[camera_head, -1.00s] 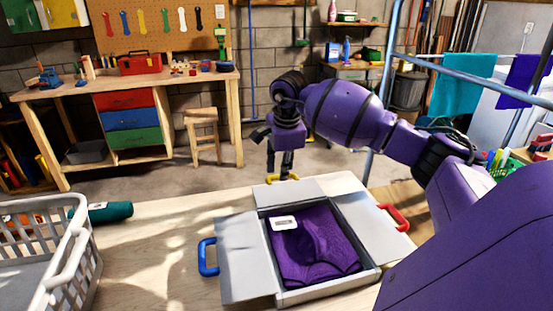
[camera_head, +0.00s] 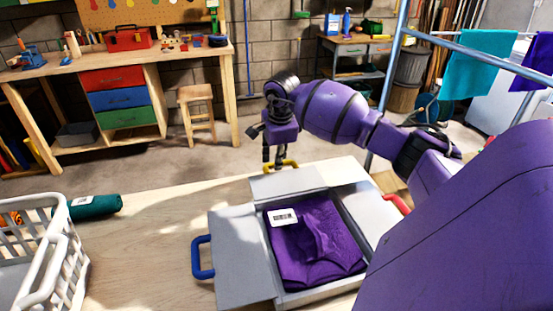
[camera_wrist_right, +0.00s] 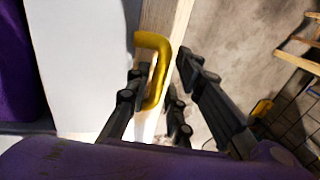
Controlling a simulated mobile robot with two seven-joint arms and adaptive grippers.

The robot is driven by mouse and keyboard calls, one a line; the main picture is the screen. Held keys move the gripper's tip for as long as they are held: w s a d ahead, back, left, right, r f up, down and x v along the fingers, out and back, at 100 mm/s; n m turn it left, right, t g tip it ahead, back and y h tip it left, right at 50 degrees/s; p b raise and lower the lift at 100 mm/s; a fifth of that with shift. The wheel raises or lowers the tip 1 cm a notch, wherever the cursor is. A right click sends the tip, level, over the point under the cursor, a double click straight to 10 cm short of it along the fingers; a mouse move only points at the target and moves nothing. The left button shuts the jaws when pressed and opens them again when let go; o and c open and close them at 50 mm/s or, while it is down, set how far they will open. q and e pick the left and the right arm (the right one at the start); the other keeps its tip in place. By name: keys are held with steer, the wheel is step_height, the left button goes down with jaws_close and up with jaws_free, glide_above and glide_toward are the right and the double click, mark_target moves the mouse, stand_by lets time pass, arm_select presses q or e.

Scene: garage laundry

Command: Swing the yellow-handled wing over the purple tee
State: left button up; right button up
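The purple tee (camera_head: 325,235), with a white barcode label, lies folded in the middle of a grey folding board. The far wing (camera_head: 285,184) lies open, flat and away from the tee, with the yellow handle (camera_head: 284,165) on its outer edge. The wing also shows pale in the right wrist view (camera_wrist_right: 85,60). My right gripper (camera_head: 275,160) is at the yellow handle. In the right wrist view its open fingers (camera_wrist_right: 165,85) stand on either side of the handle's bar (camera_wrist_right: 158,70), with a gap on the right. My left gripper is out of view.
The blue-handled wing (camera_head: 240,255) lies open at left. The red-handled wing (camera_head: 365,205) lies open at right, partly behind my arm. A grey basket (camera_head: 40,260) and a teal roll (camera_head: 95,206) sit at the table's left.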

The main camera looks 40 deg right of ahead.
steer(key=shift+f, duration=0.3)
jaws_close()
steer(key=shift+w, duration=0.1)
